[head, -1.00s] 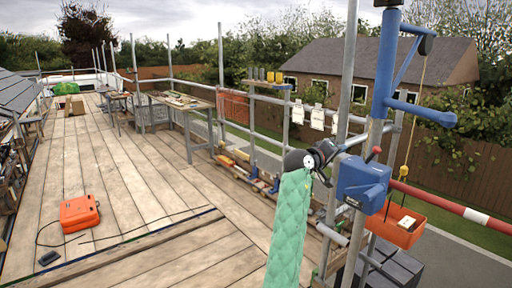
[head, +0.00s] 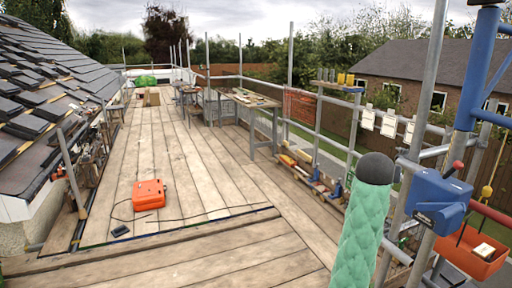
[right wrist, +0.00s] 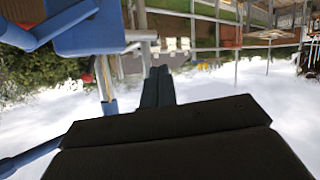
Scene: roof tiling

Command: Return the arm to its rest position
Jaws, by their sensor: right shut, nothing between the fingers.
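My right arm, in a green padded sleeve (head: 361,235), rises from the bottom of the head view at right and ends in a dark rounded joint (head: 376,168). Its gripper is hidden in the head view. In the right wrist view the two dark fingers of my right gripper (right wrist: 158,72) lie side by side, shut and empty. That view is upside down, with sky below. My left gripper is in neither view.
A blue hoist motor (head: 437,197) on the scaffold stands close to the right of my arm; it also shows in the right wrist view (right wrist: 90,30). An orange bucket (head: 474,252) hangs beside it. An orange case (head: 149,195) lies on the planks, which are mostly clear.

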